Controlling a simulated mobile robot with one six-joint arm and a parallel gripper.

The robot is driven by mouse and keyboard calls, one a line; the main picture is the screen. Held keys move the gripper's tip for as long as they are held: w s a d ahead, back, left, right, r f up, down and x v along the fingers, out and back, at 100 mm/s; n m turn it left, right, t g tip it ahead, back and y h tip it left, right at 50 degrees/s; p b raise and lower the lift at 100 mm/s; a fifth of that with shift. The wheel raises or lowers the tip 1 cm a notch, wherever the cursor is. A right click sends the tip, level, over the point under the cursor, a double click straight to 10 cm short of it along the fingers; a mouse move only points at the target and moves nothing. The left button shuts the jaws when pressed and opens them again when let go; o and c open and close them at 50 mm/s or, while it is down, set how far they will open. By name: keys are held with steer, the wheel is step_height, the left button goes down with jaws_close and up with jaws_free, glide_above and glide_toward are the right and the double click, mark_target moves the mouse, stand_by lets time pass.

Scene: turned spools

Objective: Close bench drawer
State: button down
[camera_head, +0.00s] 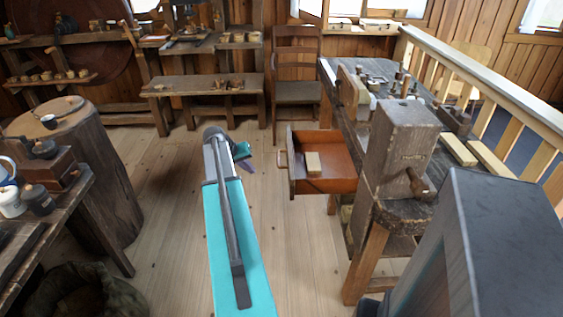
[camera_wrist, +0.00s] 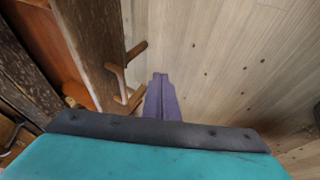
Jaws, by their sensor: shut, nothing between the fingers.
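The bench drawer (camera_head: 325,183) stands pulled out to the left from the workbench (camera_head: 382,70). Its inside is reddish-brown and a pale wooden block (camera_head: 313,162) lies in it. The drawer's handle (camera_head: 283,158) is on its front, facing my arm. In the wrist view the drawer front (camera_wrist: 92,40) is a dark worn panel at the left, and the handle (camera_wrist: 121,78) sticks out from it. My gripper (camera_head: 249,165) is left of the handle, apart from it in the head view. Its purple fingers (camera_wrist: 160,78) are together and empty, close beside the handle in the wrist view.
A wooden vise block (camera_head: 402,140) stands at the bench's near end. A tree stump (camera_head: 95,160) and a side table (camera_head: 45,215) are at the left. A chair (camera_head: 297,85) is behind the drawer. The plank floor (camera_head: 180,215) around my arm is clear.

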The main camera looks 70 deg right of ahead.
steer(key=s+d+r+m, duration=0.1)
steer(key=s+d+r, duration=0.5)
steer(key=shift+s+d+r+m+g+h, duration=0.2)
steer(key=shift+d+m+g+h, duration=0.05)
steer(key=shift+m+g+h, duration=0.05)
steer(key=shift+f, duration=0.1)
steer(key=x, duration=0.9)
steer(key=shift+s+d+f+p, duration=0.2)
steer(key=shift+d+f+p, duration=0.1)
steer(key=shift+p, duration=0.1)
steer(key=shift+a, duration=0.1)
